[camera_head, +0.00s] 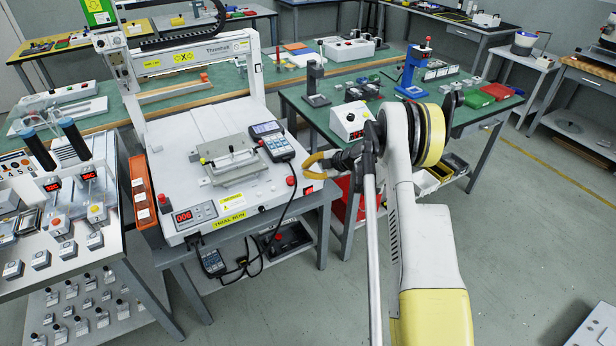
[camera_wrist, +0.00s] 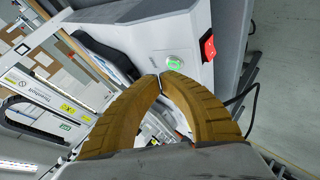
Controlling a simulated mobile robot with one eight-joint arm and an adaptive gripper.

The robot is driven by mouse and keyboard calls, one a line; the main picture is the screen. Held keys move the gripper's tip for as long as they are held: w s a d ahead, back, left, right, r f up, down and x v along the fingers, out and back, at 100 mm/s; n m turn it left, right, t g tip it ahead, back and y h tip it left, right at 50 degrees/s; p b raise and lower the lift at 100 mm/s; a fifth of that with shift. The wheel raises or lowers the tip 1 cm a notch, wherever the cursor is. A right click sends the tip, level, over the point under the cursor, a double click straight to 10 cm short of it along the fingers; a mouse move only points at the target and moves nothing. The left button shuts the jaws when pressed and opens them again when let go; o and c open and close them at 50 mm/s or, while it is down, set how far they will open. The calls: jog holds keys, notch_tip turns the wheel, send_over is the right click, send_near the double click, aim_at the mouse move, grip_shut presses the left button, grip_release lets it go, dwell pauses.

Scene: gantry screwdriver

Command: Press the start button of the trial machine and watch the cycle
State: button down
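The trial machine is a white benchtop gantry (camera_head: 190,135) with a yellow "TRIAL RUN" label and a red display (camera_head: 195,214) reading 006. In the wrist view, a round green-lit button (camera_wrist: 174,63) sits on its white panel (camera_wrist: 185,35), beside a red rocker switch (camera_wrist: 208,45). That switch also shows in the head view (camera_head: 309,190). My gripper (camera_head: 306,164) is by the machine's front right corner. In the wrist view its tan fingers (camera_wrist: 159,75) meet at the tips with nothing seen between them. The tips appear just short of the green button; contact cannot be told.
A hand controller (camera_head: 278,148) lies on the machine's top, and a red knob (camera_head: 291,181) stands near its front right. A black cable (camera_head: 292,212) hangs at the front. A green-topped bench (camera_head: 322,112) with tools stands to the right.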

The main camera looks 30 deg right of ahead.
jog(key=shift+f, duration=0.1)
dwell(0.3)
jog(key=shift+w+f, duration=0.15)
jog(key=shift+f, duration=0.2)
